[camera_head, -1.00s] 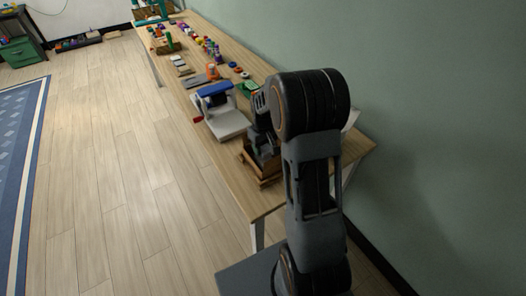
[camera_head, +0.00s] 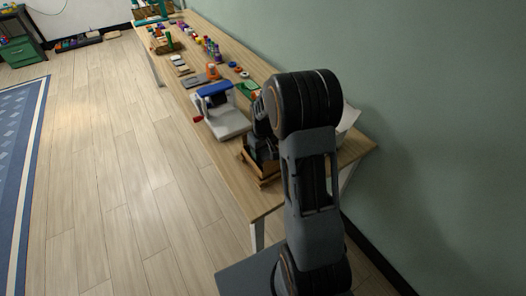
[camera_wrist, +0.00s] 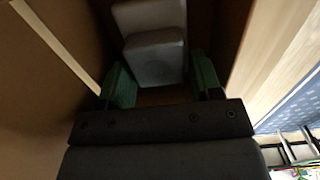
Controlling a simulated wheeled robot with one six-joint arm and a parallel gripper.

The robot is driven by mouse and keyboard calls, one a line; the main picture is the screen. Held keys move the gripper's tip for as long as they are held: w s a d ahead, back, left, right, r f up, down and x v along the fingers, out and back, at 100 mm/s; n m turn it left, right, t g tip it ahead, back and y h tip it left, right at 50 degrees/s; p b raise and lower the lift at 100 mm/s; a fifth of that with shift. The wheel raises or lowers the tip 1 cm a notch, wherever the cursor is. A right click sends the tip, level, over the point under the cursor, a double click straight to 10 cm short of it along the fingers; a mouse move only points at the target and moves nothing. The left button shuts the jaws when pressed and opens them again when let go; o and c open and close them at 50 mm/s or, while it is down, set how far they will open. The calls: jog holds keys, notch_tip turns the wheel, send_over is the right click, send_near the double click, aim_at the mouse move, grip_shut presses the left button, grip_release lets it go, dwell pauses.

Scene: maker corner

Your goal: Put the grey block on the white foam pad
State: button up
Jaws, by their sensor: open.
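In the wrist view, my gripper (camera_wrist: 162,75) is open, with a green-padded finger on each side. A pale grey block-like shape (camera_wrist: 155,57) lies between and just beyond the fingers; whether they touch it is unclear. Another pale shape (camera_wrist: 148,16) adjoins it farther off; I cannot tell if they are one object. Brown walls surround them. In the head view, my gripper (camera_head: 262,148) is low over a wooden tray (camera_head: 262,182) at the table's near end, and the tray's contents are hidden. A white object (camera_head: 348,117) shows partly behind my arm; I cannot tell if it is the foam pad.
The wooden table (camera_head: 205,145) runs away along the green wall. A white machine with a blue top (camera_head: 222,118) stands just left of the tray. Farther back are an orange object (camera_head: 212,71), a grey plate (camera_head: 194,81) and several small coloured items.

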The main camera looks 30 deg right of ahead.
notch_tip(320, 180, up, 12)
jog(key=s+a+r+t, duration=0.1)
jog(key=s+a+r, duration=0.1)
jog(key=s+a, duration=0.3)
jog(key=s+a+r+m+t, duration=0.1)
jog(key=s+a, duration=0.3)
jog(key=s, duration=0.8)
jog(key=shift+s+a+r+t, duration=0.3)
jog(key=shift+a+r+t, duration=0.1)
jog(key=shift+r+t, duration=0.2)
